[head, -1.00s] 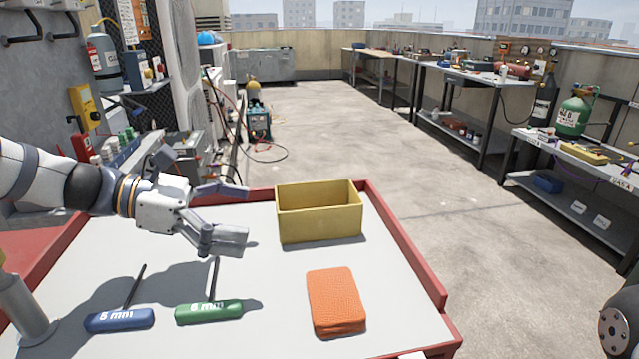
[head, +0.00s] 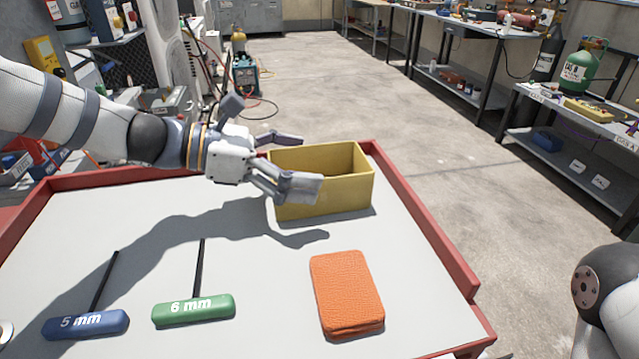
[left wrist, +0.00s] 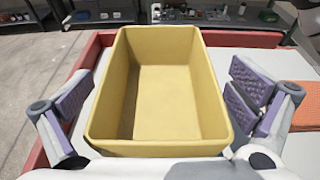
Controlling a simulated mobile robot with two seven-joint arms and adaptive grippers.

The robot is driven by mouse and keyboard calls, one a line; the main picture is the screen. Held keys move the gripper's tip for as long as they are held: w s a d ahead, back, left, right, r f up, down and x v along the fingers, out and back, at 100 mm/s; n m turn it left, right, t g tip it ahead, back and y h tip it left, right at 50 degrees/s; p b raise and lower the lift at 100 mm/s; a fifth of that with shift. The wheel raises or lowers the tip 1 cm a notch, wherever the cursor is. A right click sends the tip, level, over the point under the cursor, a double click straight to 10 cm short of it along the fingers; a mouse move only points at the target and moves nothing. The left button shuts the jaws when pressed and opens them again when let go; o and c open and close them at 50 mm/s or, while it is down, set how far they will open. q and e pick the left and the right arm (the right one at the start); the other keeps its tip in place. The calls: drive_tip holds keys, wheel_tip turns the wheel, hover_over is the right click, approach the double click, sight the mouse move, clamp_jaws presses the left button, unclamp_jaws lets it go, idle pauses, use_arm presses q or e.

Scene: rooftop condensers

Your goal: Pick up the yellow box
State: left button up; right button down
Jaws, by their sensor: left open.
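The yellow box (head: 340,190) is an open-topped, empty bin standing upright on the grey top of a red-rimmed cart, near its far right corner. My left gripper (head: 292,160) is open at the box's left end; in the head view one finger covers part of the box's near left side. In the left wrist view the box (left wrist: 160,143) lies between the spread fingers of the left gripper (left wrist: 155,105), with a gap visible on each side. Whether a finger touches it cannot be told. My right gripper is not in view.
A green 6 mm hex key (head: 194,309) and a blue 5 mm hex key (head: 86,324) lie to the left. The cart's red rim (head: 428,240) runs close beside the box. Open floor lies beyond.

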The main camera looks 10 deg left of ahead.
use_arm(q)
drive_tip(key=shift+w, duration=0.1)
drive_tip(key=c, duration=1.1)
